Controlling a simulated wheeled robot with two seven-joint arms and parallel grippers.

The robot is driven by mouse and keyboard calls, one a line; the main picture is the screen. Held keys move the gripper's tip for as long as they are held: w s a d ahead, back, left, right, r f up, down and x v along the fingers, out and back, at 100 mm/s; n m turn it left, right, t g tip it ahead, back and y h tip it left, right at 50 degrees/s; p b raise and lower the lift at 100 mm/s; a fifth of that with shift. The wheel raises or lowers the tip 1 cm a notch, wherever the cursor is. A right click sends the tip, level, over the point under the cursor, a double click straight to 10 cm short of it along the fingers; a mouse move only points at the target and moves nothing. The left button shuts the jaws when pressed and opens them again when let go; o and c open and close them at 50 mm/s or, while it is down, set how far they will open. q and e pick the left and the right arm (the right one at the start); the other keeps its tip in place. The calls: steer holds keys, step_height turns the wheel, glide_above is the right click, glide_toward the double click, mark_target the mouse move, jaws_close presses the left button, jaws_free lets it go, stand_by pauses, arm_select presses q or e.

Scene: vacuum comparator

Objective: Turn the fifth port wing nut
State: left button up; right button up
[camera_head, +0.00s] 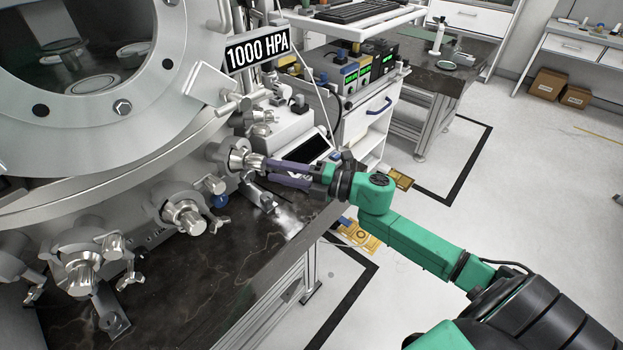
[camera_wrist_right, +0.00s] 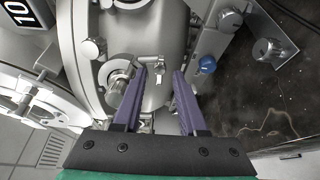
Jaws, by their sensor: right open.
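My right gripper (camera_head: 268,171) reaches in from the right in the head view, beside a metal port (camera_head: 234,155) on the chamber's lower side. In the right wrist view its two purple fingers (camera_wrist_right: 161,72) are spread apart with nothing held between them. A small silver wing-shaped fitting (camera_wrist_right: 156,66) shows just beyond the gap between the fingertips; I cannot tell whether they touch it. Other ports with clamps and wing nuts (camera_head: 184,213) (camera_head: 82,262) line the chamber's lower side to the left. No number marks which port is the fifth. My left gripper is out of view.
The round steel chamber (camera_head: 110,150) fills the left, with a "1000 HPA" sign (camera_head: 257,49) at its upper right. A dark stone tabletop (camera_head: 210,270) lies below the ports. A blue knob (camera_head: 219,200) sits between ports. The floor (camera_head: 450,215) at right is mostly open.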

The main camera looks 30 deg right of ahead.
steer(key=b+v, duration=0.1)
steer(key=v, duration=1)
